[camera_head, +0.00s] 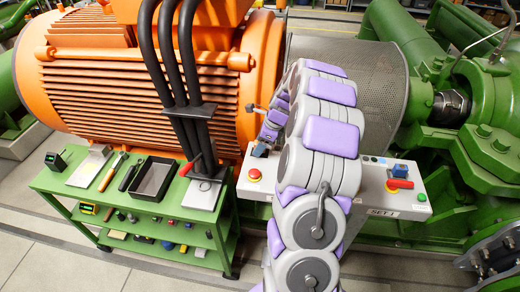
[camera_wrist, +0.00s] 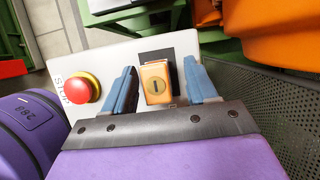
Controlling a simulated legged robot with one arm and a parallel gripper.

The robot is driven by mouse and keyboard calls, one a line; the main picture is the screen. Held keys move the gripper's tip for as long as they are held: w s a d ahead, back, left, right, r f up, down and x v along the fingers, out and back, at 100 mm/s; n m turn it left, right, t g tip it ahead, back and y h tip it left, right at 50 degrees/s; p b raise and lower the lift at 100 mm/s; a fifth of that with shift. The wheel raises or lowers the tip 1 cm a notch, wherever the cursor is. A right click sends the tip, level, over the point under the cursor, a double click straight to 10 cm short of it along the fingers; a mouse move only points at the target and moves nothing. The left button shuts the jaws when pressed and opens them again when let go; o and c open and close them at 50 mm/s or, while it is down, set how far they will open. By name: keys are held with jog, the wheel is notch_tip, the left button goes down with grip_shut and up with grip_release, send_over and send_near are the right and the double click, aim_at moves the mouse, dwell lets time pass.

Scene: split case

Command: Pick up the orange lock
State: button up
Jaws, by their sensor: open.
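The orange lock (camera_wrist: 155,86) is a small block with a round brass face and a dark slot. It sits by a dark square on the light grey panel (camera_wrist: 55,47) in the wrist view. My gripper (camera_wrist: 160,68) has its blue fingers apart, one on each side of the lock. Gaps show between the lock and both fingers, so it is not gripped. In the head view my gripper (camera_head: 261,149) is small and partly hidden behind my arm, over the left part of the panel. I cannot make out the lock there.
A red stop button (camera_wrist: 80,88) on a yellow ring is left of the fingers. A red-handled switch (camera_head: 400,184) is at the panel's right. A green tool cart (camera_head: 60,187) stands left. The orange motor (camera_head: 110,85) and perforated guard (camera_head: 365,75) are behind.

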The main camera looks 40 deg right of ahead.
jog(key=shift+a, duration=0.15)
jog(key=c, duration=0.6)
grip_shut()
jog(key=shift+r, duration=0.15)
